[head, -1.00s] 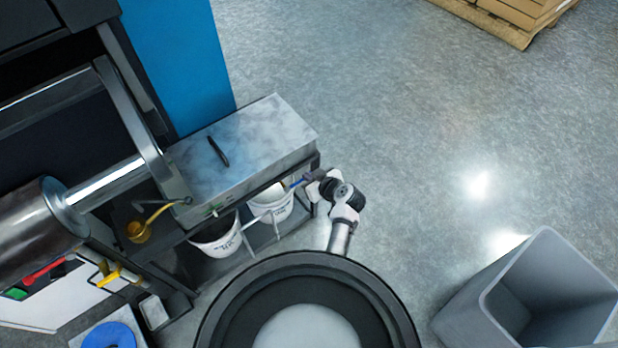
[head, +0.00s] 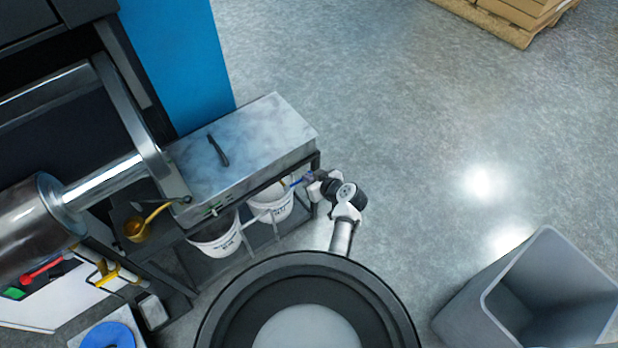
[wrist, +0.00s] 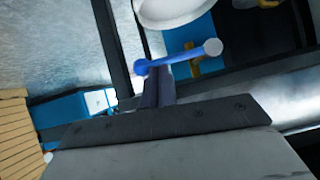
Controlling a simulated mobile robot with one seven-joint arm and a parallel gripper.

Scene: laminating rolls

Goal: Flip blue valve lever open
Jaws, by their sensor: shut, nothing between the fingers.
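The blue valve lever (wrist: 178,60) crosses the middle of the wrist view as a blue bar, with a blue rounded end at left and a pale knob at right. In the head view only a small blue part of the lever (head: 296,183) shows, beside the lower right side of the metal cabinet. My gripper (wrist: 157,84) is shut and empty. Its fingertips are right at the blue left end of the lever; I cannot tell whether they touch it. In the head view my gripper (head: 312,181) is close to the lever, just right of the rack, and its fingertips are hard to make out.
The metal-topped cabinet (head: 265,130) is left of my arm. Two white buckets, one at the front (head: 215,242) and one behind (head: 272,205), stand in the rack below it. A grey bin (head: 470,305) is at lower right. The floor to the right is open.

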